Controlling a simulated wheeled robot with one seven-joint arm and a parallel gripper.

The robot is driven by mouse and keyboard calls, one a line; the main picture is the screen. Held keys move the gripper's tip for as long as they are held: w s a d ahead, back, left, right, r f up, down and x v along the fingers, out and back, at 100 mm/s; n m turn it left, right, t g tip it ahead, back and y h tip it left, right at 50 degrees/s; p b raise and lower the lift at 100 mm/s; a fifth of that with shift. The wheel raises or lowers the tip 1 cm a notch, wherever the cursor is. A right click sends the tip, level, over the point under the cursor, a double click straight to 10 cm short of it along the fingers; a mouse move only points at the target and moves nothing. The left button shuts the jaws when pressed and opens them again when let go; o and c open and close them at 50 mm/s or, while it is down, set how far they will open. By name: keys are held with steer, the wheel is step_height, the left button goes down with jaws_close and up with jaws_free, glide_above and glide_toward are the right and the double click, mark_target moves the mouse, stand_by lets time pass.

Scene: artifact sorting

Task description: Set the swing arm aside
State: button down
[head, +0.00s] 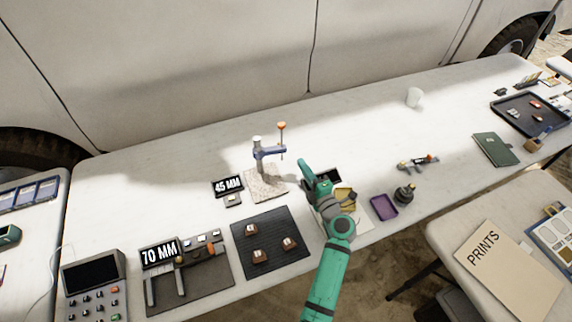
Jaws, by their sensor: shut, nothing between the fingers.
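The swing arm (270,153) is a blue bar on a pale post, with an upright rod under an orange knob at its right end. It stands on a light speckled slab (264,185) at the middle of the long white table. My gripper (308,176), at the end of my green arm, is just right of the slab and apart from the swing arm. It is shut and empty. Its fingertips are small and partly hidden by my own wrist.
A dark mat (270,228) with several brown blocks lies in front of the slab. "45 MM" (228,186) and "70 MM" (160,253) displays stand left. A purple tray (384,207), dark weight (404,193) and small tool (418,162) are right. The table behind is mostly clear; a white cup (413,97) stands there.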

steer(key=shift+d, duration=2.4)
steer(key=shift+w, duration=0.1)
